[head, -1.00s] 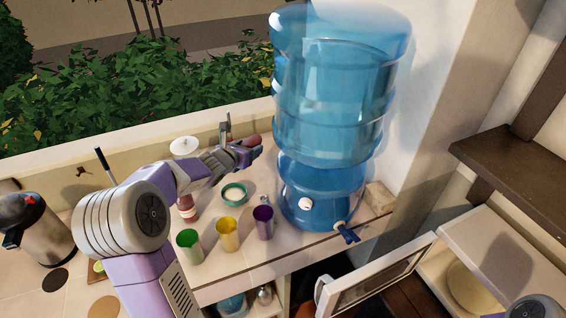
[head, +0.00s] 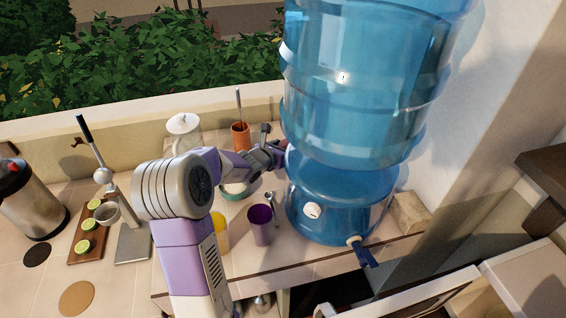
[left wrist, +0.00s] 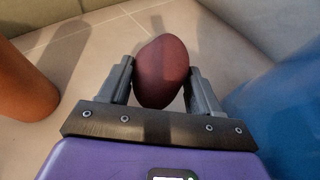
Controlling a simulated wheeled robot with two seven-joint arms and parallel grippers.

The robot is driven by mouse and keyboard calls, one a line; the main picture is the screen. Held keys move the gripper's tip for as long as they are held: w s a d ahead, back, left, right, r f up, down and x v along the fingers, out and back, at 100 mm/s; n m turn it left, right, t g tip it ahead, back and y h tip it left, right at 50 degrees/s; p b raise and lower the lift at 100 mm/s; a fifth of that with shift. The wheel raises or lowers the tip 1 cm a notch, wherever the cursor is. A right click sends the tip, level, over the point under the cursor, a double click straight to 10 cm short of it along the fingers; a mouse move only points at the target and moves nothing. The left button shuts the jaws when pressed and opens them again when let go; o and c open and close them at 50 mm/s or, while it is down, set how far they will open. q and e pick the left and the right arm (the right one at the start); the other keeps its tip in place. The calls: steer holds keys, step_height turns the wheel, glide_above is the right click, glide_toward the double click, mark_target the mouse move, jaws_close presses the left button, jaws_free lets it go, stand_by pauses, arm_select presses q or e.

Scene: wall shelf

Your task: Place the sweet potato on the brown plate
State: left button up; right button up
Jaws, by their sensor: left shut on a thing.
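The sweet potato (left wrist: 161,75) is a dark reddish oval between the two fingers of my left gripper (left wrist: 160,68) in the left wrist view. The gripper is shut on it. In the head view my left gripper (head: 276,150) is over the back of the counter, just left of the blue water dispenser, and the sweet potato is mostly hidden there. A flat tan-brown disc (head: 77,298) and a smaller dark brown disc (head: 37,254) lie on the tiles at the lower left; I cannot tell which is the brown plate. My right gripper is not in view.
The water dispenser (head: 345,195) stands close on the right. An orange-brown cup (head: 240,135) with a utensil, a white lidded jar (head: 184,130), a purple cup (head: 260,225) and a bowl (head: 238,191) surround my left arm. A board with limes (head: 88,230) lies left.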

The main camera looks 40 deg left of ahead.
arm_select(q)
steer(key=shift+w+f+b, duration=0.15)
steer(key=shift+f+b, duration=0.15)
steer(key=shift+f, duration=1.7)
steer(key=shift+f, duration=0.1)
steer(key=o, duration=1.2)
steer(key=shift+c, duration=0.2)
